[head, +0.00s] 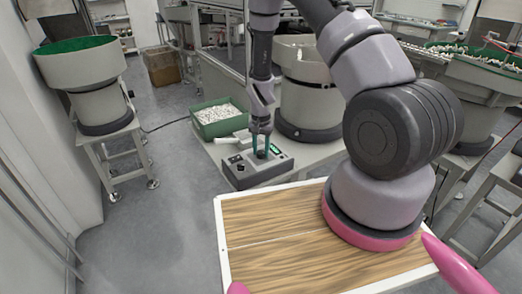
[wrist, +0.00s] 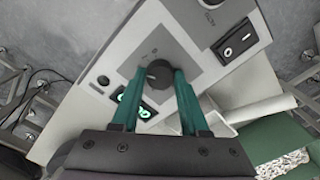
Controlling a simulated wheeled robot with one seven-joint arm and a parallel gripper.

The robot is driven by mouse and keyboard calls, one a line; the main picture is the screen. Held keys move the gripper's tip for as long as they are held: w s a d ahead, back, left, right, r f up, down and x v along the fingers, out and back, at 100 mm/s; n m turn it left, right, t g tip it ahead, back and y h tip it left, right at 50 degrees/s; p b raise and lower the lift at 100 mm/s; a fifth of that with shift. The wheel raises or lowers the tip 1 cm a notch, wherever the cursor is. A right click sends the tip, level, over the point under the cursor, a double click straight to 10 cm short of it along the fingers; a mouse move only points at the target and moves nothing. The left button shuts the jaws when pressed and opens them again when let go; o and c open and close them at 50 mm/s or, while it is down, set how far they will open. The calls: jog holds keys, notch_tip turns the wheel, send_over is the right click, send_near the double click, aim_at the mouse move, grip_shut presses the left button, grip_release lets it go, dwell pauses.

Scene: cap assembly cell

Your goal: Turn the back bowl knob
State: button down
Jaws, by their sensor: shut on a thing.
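The grey control box (head: 243,180) stands on a bench beyond my wooden top. It also fills the upper middle of the wrist view (wrist: 205,62). The back bowl knob (wrist: 159,73) is a dark round knob on a grey panel patch. My gripper (head: 261,151) points down over the box, and its two green fingers are shut on this knob, one on each side (wrist: 161,78). In the head view the fingers hide the knob. Another dark knob (wrist: 212,4) is cut off by the top edge of the wrist view.
A black rocker switch (wrist: 238,40) and a green-lit switch (wrist: 132,102) flank the knob. A green bin of white parts (head: 217,121) stands behind the box. A feeder bowl (head: 306,98) stands right of it.

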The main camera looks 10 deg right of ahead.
aim_at(261, 152)
dwell(0.4)
jog(key=shift+c, duration=2.1)
grip_release()
notch_tip(261, 152, up, 11)
jog(key=shift+f, duration=0.1)
